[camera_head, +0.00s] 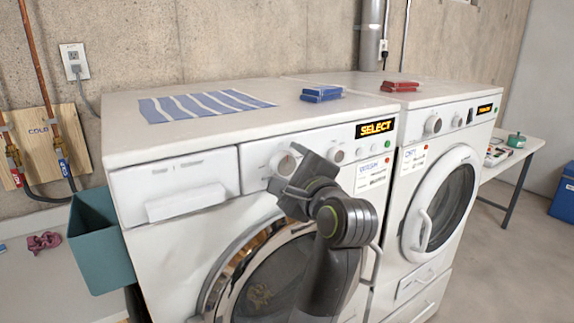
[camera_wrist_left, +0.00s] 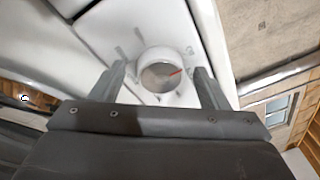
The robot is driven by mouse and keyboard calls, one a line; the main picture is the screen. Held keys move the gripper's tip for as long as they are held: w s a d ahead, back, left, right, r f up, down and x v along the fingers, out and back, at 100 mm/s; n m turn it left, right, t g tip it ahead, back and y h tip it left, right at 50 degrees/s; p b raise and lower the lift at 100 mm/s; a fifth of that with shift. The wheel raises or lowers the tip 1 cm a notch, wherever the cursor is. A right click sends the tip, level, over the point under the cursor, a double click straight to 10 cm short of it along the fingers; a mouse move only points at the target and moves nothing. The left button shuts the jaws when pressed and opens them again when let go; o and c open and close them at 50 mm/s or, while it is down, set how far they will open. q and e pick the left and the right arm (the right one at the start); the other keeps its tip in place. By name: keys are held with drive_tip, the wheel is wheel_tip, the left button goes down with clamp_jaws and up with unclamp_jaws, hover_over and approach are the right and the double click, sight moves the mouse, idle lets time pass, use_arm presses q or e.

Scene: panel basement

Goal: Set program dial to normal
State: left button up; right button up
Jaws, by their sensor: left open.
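The program dial (camera_head: 282,163) is a round white knob on the control panel of the left washing machine (camera_head: 180,247), partly hidden by my left gripper (camera_head: 294,163). In the left wrist view the dial (camera_wrist_left: 160,76) has a grey face with a red pointer mark aimed to the right of that picture. The left gripper's two fingers (camera_wrist_left: 160,82) are open, one on each side of the dial, with a visible gap on both sides. The display (camera_head: 376,128) on the machine reads SELECT. My right gripper is not in view.
A striped blue-and-white cloth (camera_head: 205,104) and blue box-like items (camera_head: 322,93) lie on the machine's top. A second white machine (camera_head: 460,130) stands close on the right. A teal bin (camera_head: 100,240) is at the left side. A table (camera_head: 520,150) stands farther right.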

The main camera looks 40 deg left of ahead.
use_arm(q)
drive_tip(key=shift+s+d, duration=0.1)
drive_tip(key=shift+c, duration=0.4)
drive_tip(key=c, duration=0.9)
drive_tip(key=shift+r+m+p, duration=0.2)
drive_tip(key=shift+m+p, duration=0.6)
drive_tip(key=shift+m, duration=0.1)
drive_tip(key=shift+m+p, duration=0.55)
drive_tip(key=shift+m, duration=0.25)
drive_tip(key=m+g+p, duration=0.1)
drive_tip(key=m+p, duration=0.1)
drive_tip(key=shift+r+m+h, duration=0.1)
drive_tip(key=shift+m+h, duration=0.2)
drive_tip(key=shift+m, duration=0.1)
drive_tip(key=shift+m+p, duration=0.7)
drive_tip(key=shift+m, duration=0.3)
